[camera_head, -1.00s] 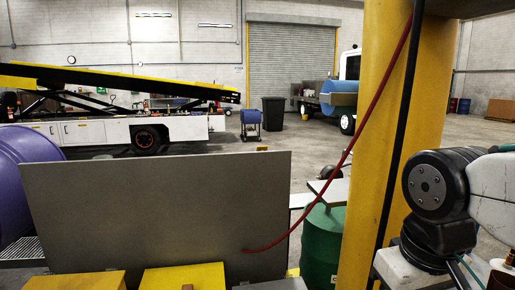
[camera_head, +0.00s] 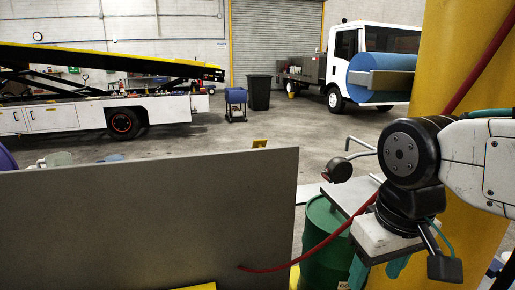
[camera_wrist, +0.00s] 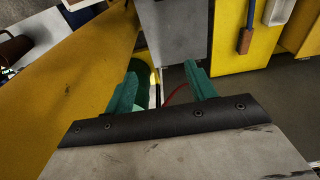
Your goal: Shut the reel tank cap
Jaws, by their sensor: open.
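I cannot make out the reel tank cap in either view. A red hose (camera_head: 333,240) runs from the yellow pillar (camera_head: 462,60) down to a large grey panel (camera_head: 150,225). The hose also shows between my fingers in the wrist view (camera_wrist: 178,94). My gripper (camera_head: 380,272) is low at the right in the head view, beside a green drum (camera_head: 320,222). In the wrist view my gripper (camera_wrist: 161,88) has its two teal fingers apart, with nothing held between them. The lower part of the drum is hidden in the head view.
The yellow pillar stands close on the right, behind my arm. A belt loader (camera_head: 62,118) and a truck with a blue tank (camera_head: 385,70) stand farther back. A black bin (camera_head: 259,90) and a blue cart (camera_head: 236,98) stand between them on open floor.

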